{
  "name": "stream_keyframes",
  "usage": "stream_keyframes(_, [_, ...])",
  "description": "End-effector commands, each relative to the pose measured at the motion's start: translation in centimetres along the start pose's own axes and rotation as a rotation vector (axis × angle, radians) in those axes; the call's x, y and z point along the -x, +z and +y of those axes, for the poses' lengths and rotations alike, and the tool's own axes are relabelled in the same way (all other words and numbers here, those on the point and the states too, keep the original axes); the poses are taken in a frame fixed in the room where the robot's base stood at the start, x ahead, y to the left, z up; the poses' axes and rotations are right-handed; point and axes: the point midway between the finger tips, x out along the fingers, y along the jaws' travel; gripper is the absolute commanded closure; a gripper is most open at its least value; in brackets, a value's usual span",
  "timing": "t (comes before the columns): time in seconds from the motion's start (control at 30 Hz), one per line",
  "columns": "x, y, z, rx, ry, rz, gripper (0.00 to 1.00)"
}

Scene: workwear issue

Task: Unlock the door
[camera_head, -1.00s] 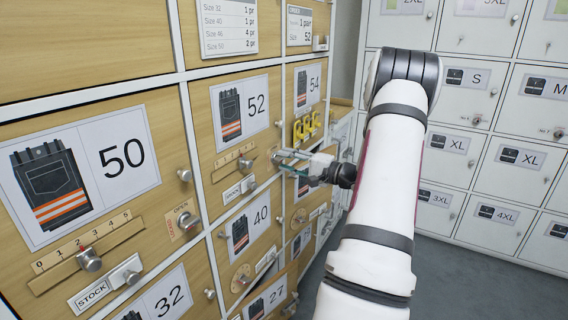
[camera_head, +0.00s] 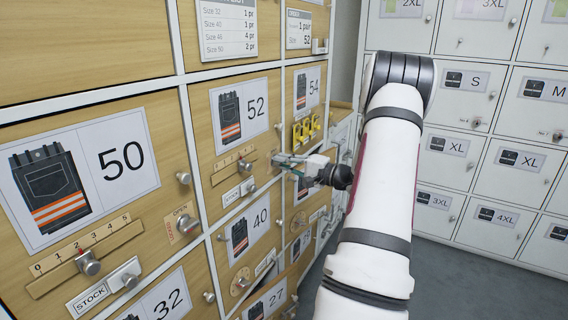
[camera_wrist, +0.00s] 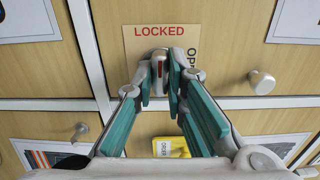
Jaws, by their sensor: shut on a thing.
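The door marked 52 (camera_head: 200,130) is a closed wooden panel with a picture of dark work trousers. Its lock plate (camera_wrist: 135,40) bears the word LOCKED at the top in the wrist view and OPEN along the right side. A metal turn knob (camera_wrist: 158,54) with a red mark stands on this plate, upright in the wrist view and towards LOCKED. My gripper (camera_wrist: 159,85), with teal finger pads, is shut on the knob. It also shows in the head view (camera_head: 281,161), at the right edge of door 52, where the fingers largely hide the knob and plate.
Door 50 (camera_head: 75,165) is to the left, with its own lock knob (camera_head: 187,224). Door 54 (camera_head: 313,88) with yellow tags (camera_head: 304,129) is close to my gripper on the right. A small round pull (camera_wrist: 261,81) sits beside the lock plate. White lockers (camera_head: 505,115) line the right wall.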

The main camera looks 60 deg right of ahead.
Motion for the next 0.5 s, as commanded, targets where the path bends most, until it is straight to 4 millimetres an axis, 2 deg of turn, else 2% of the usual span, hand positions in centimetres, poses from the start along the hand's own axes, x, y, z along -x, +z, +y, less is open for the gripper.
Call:
stream_keyframes(0.27, [-0.06,0.08,-0.07,-0.137,0.0,-0.002,1.0])
stream_keyframes(0.5, [-0.06,0.1,-0.14,-0.348,0.001,-0.002,1.0])
